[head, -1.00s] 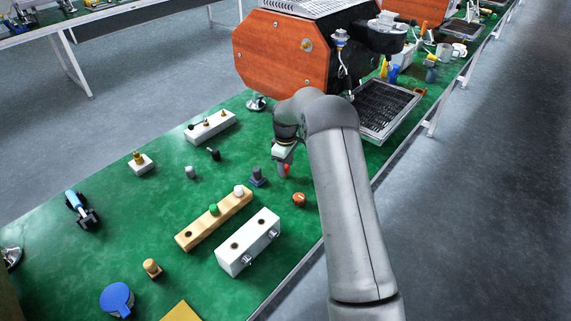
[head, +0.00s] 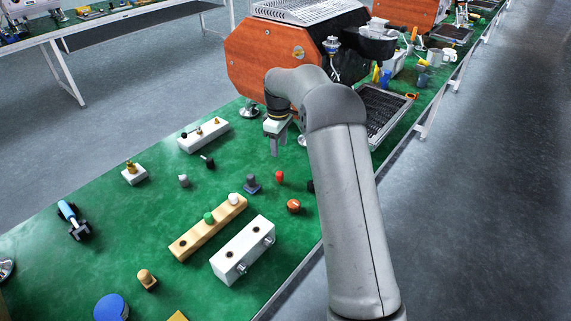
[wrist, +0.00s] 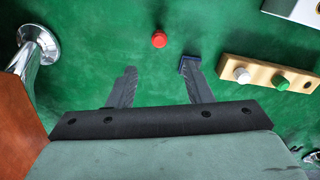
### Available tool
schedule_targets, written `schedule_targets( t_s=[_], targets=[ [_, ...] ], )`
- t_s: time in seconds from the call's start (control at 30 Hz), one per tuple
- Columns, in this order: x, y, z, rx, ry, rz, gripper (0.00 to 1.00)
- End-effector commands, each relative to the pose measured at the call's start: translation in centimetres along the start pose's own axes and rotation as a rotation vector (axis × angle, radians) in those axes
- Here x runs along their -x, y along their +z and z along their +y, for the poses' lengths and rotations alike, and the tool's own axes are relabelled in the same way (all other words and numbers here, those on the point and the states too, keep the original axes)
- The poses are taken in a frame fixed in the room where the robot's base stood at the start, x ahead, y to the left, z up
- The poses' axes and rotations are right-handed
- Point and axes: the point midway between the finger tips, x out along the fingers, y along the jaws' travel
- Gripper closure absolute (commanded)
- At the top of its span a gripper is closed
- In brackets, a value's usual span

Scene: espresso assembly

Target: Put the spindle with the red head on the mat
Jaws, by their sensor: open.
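The spindle with the red head (head: 279,177) stands on the green surface (head: 215,290), to the right of a small dark-based block. Its round red top also shows in the wrist view (wrist: 159,40), beyond the fingertips and between their lines. My gripper (head: 276,150) is open and empty, above and apart from the spindle. In the wrist view its two fingers (wrist: 158,78) are spread with green surface between them. No separate mat is clearly recognisable; a yellow flat piece (head: 178,316) is cut off by the bottom edge of the head view.
A grey knob on a dark base (head: 251,184) and an orange knob (head: 293,206) stand close by. A wooden block (head: 185,243) bears green and white knobs; a white block (head: 235,256) stands beside it. The orange-sided machine (head: 260,60) stands behind my gripper.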

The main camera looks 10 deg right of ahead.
Motion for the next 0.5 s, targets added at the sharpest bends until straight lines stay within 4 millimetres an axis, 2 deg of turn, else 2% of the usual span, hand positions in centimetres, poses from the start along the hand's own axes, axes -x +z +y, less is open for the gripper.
schedule_targets(
  t_s=[0.07, 0.17, 0.33, 0.5],
  targets=[
    [1.4, 0.5, -1.0, -0.022, 0.004, -0.001, 0.54],
    [3.8, 2.1, -3.7, -0.093, 0.010, -0.007, 0.54],
    [8.2, 7.5, -11.6, -0.301, 0.025, -0.014, 0.54],
    [9.7, 14.5, -20.8, -0.537, 0.028, -0.009, 0.54]
  ],
)
